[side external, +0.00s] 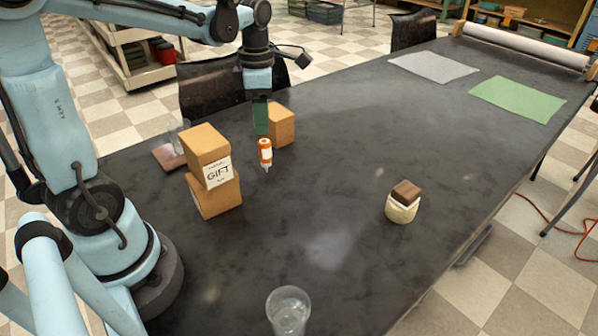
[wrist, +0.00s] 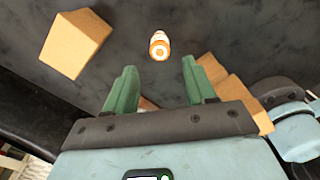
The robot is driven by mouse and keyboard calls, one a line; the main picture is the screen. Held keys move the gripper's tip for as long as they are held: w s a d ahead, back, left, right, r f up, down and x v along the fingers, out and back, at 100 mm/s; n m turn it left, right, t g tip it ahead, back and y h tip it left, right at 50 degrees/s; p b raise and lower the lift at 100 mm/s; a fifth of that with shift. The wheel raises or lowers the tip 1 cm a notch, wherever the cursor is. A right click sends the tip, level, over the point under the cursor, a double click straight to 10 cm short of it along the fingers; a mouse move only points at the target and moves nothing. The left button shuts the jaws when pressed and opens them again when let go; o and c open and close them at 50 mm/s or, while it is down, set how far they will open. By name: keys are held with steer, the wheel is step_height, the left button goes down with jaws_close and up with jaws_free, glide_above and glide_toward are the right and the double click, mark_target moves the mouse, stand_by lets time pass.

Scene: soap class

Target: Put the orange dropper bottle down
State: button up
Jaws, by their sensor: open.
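The orange dropper bottle (side external: 265,152) has a white label and shows just below my gripper (side external: 261,132) in the side view. A narrow pale end points down there; I cannot tell whether it touches the table. In the wrist view the bottle (wrist: 159,45) lies beyond the gap between my green fingertips (wrist: 158,66). My fingers are spread apart and nothing shows clasped between them.
Two stacked tan boxes, the upper marked GIFT (side external: 206,158), stand left of the bottle. Another tan box (side external: 281,125) is close behind it. A jar with a brown block (side external: 403,205) and a clear cup (side external: 288,308) stand apart. The dark table (side external: 330,170) is clear at middle right.

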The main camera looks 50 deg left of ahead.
step_height(320, 180, up, 2)
steer(key=shift+r, duration=0.15)
steer(key=shift+s+d+r+m, duration=0.1)
steer(key=shift+d+r+m, duration=0.15)
steer(key=shift+m, duration=0.25)
steer(key=s+d+f+m+t, duration=0.1)
steer(key=s+d+m+t, duration=0.1)
steer(key=m, duration=1.2)
steer(key=s+d+f+m+t, duration=0.1)
steer(key=d+m+t, duration=0.4)
steer(key=m, duration=0.9)
steer(key=shift+s+d, duration=0.85)
steer(key=shift+d, duration=0.4)
